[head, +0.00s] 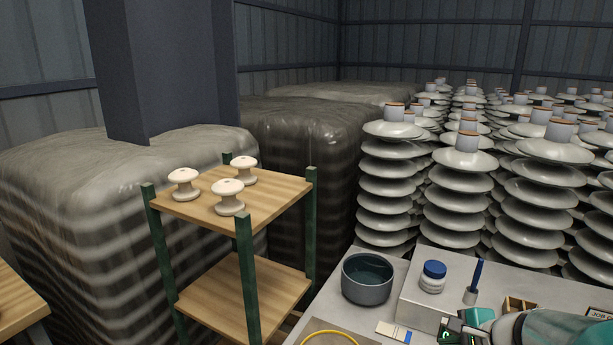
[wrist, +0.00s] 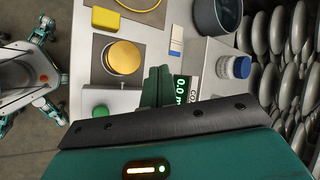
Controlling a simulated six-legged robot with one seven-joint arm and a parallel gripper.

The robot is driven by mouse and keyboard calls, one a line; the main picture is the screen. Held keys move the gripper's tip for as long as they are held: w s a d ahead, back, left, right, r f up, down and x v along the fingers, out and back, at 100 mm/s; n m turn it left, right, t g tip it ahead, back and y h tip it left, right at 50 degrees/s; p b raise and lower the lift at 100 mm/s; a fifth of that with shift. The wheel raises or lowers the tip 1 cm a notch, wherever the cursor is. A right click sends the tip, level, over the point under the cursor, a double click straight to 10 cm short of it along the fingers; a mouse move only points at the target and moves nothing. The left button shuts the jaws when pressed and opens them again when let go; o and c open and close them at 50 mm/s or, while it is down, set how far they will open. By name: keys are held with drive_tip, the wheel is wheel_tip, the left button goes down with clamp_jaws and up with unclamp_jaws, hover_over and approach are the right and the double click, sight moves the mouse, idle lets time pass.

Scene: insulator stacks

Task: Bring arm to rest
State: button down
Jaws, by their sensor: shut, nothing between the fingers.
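My gripper (head: 470,324) shows at the lower right of the head view, low over the grey bench, with my teal and grey arm behind it. In the wrist view my gripper (wrist: 157,86) has its dark green fingers together with nothing between them. The fingers point toward the bench top, beside a meter with a lit green display (wrist: 187,88). I cannot tell whether the fingertips touch anything. Part of the meter is hidden behind the gripper.
The bench holds a dark bowl (head: 367,280), blue-lidded jar (head: 432,277), pen in a holder (head: 475,283), small wooden box (head: 519,304), orange disc (wrist: 123,57) and green button (wrist: 100,111). A shelf (head: 270,197) carries three white insulators. Tall insulator stacks (head: 460,190) stand behind the bench.

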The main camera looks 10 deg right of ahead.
drive_tip(key=s+a+r+n+g+h, duration=0.1)
drive_tip(key=s+a+r+n, duration=0.3)
drive_tip(key=a+n, duration=0.5)
drive_tip(key=s+a+r+n+g+h, duration=0.1)
drive_tip(key=s+a+r+n, duration=0.3)
drive_tip(key=s+a+n, duration=0.2)
drive_tip(key=a+n, duration=0.2)
drive_tip(key=n, duration=0.2)
drive_tip(key=shift+s+a+r+h, duration=0.15)
drive_tip(key=shift+s+a+h, duration=0.05)
drive_tip(key=shift+a+h, duration=0.15)
